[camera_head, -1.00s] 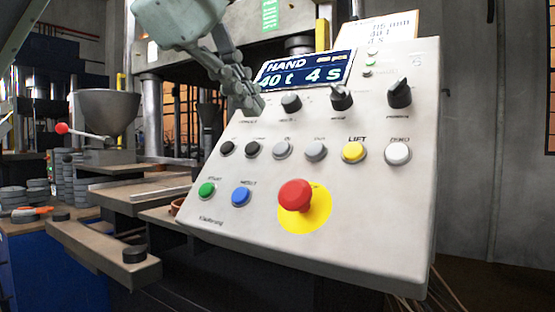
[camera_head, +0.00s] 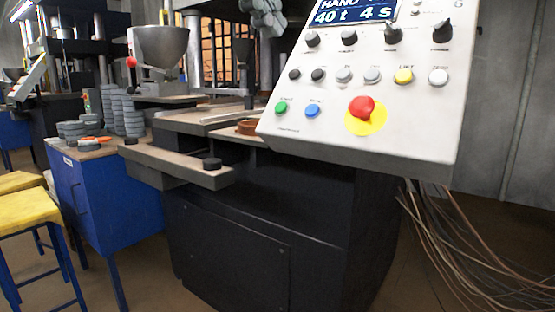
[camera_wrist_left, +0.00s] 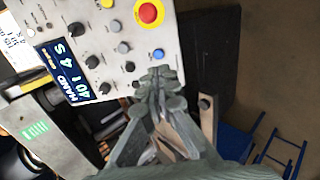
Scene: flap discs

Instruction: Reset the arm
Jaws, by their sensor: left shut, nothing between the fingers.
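My left gripper (camera_head: 268,18) shows at the top edge of the head view, grey-green, shut and empty. It is just left of the control panel (camera_head: 420,140) and its display (camera_head: 352,12). In the left wrist view the gripper's closed fingers (camera_wrist_left: 158,78) point toward the panel's row of buttons; I cannot tell whether they touch it. The display reads HAND, 40 t, 4 S. A red mushroom button (camera_head: 361,107) on a yellow disc sits low on the panel. Most of my left arm is out of the head view. My right gripper is in neither view.
A black press body (camera_head: 290,220) stands under the panel. A blue cabinet (camera_head: 100,195) with stacked grey discs (camera_head: 132,118) and a yellow stool (camera_head: 38,218) are at left. Loose cables (camera_head: 450,240) hang at right. A metal hopper (camera_head: 160,45) stands behind.

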